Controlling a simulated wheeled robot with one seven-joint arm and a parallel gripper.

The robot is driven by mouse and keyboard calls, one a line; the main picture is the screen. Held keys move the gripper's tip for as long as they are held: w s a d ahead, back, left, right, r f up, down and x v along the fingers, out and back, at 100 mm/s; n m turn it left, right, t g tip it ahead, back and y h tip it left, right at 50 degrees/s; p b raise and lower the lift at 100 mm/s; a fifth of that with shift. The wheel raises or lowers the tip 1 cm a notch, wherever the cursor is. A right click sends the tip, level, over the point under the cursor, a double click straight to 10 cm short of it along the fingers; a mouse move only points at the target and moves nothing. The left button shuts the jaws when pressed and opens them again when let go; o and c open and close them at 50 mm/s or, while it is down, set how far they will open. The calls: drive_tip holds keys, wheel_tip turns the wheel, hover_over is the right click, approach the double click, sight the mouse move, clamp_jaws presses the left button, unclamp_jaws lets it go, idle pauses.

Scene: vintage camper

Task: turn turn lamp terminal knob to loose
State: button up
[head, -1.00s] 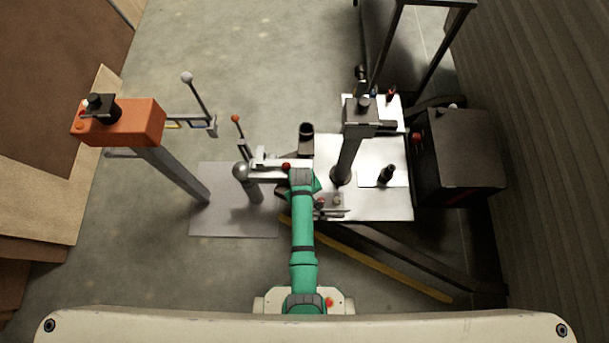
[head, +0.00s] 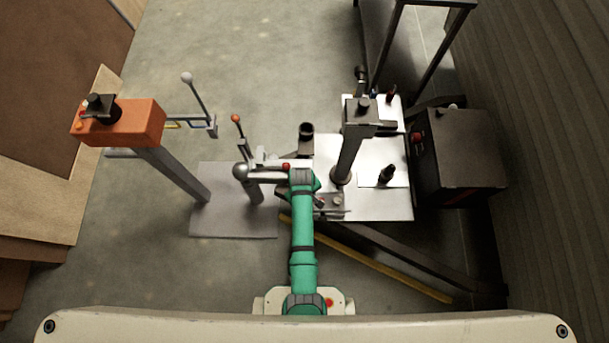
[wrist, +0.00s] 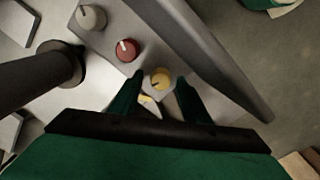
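In the wrist view, three round knobs sit in a row on a grey panel: a yellow knob (wrist: 160,78), a red knob (wrist: 127,48) and a grey-white knob (wrist: 90,17). Each has a pointer mark on top. I cannot tell from any label which one is the lamp terminal knob. My gripper (wrist: 160,84) is open, its two dark green fingers on either side of the yellow knob. I cannot tell whether they touch it.
A dark bar (wrist: 205,55) runs along the panel's right side, close to my right finger. A dark post (wrist: 35,75) stands to the left. In the head view, an orange box on a post (head: 135,122) and levers stand left; a dark cabinet (head: 460,150) stands right.

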wheel_tip(320, 180, up, 11)
drive_tip(key=shift+s+a, duration=0.15)
idle(0.4)
drive_tip(key=shift+f, duration=0.1)
drive_tip(key=f+m, duration=0.3)
drive_tip(key=m, duration=0.1)
drive_tip(key=f+m, duration=0.3)
drive_tip(key=m, duration=0.2)
drive_tip(key=f+m, duration=0.3)
drive_tip(key=m, duration=0.1)
drive_tip(key=shift+d+y, duration=0.2)
drive_tip(key=shift+y, duration=0.2)
drive_tip(key=shift+f, duration=0.8)
